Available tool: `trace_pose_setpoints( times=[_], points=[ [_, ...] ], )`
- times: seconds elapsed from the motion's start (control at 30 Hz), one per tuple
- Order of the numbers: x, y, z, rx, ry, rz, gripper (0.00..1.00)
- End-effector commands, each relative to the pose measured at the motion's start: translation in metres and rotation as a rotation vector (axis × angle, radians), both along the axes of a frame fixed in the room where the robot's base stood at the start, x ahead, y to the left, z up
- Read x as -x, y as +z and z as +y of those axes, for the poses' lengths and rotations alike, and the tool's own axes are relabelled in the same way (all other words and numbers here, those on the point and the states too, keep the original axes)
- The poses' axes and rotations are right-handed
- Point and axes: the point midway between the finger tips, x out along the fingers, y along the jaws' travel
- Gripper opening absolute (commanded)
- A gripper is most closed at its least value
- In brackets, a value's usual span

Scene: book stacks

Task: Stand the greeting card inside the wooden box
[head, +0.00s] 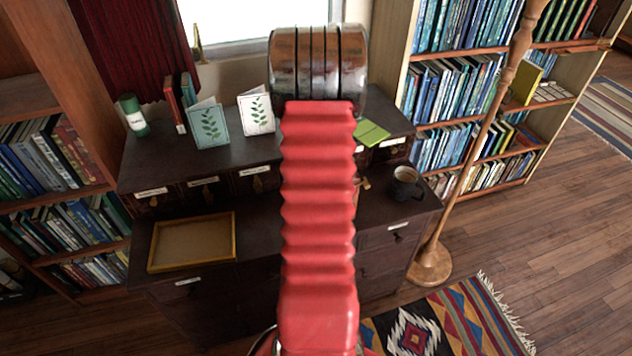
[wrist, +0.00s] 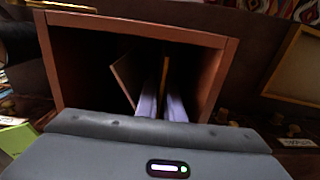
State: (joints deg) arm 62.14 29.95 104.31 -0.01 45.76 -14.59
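The wooden box (wrist: 225,60) is reddish brown and open toward the wrist camera, with a dark inside. In the head view my arm hides it. My gripper (wrist: 162,105) reaches into it with two pale fingers close together. A thin ochre strip stands edge-on between the fingers, and a brown panel (wrist: 124,80) leans to its left. They look like two leaves of a folded greeting card, one held in my fingers, inside the box walls. Whether its lower edge touches the box floor is hidden. In the head view my gripper is hidden behind the arm.
A teal leaf card (head: 208,125) and a white leaf card (head: 258,112) stand on the desk's upper shelf, near a green can (head: 133,115) and red books (head: 178,105). A framed tray (head: 192,243) lies front left. A mug (head: 405,184) and green notebook (head: 371,133) are at right.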

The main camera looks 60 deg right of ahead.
Motion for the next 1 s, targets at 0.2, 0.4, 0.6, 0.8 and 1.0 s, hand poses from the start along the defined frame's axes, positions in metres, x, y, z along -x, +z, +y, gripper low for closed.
trace_pose_setpoints(
  times=[0.2,0.4,0.6,0.8,1.0],
  points=[
    [0.0,0.0,0.0,0.0,0.0,0.0,0.21],
    [0.0,0.0,0.0,0.0,0.0,0.0,0.21],
    [0.0,0.01,-0.001,0.003,0.0,-0.001,0.21],
    [-0.001,0.037,-0.001,0.004,0.0,-0.002,0.21],
    [-0.001,0.073,-0.001,0.004,0.0,-0.002,0.21]
  ],
)
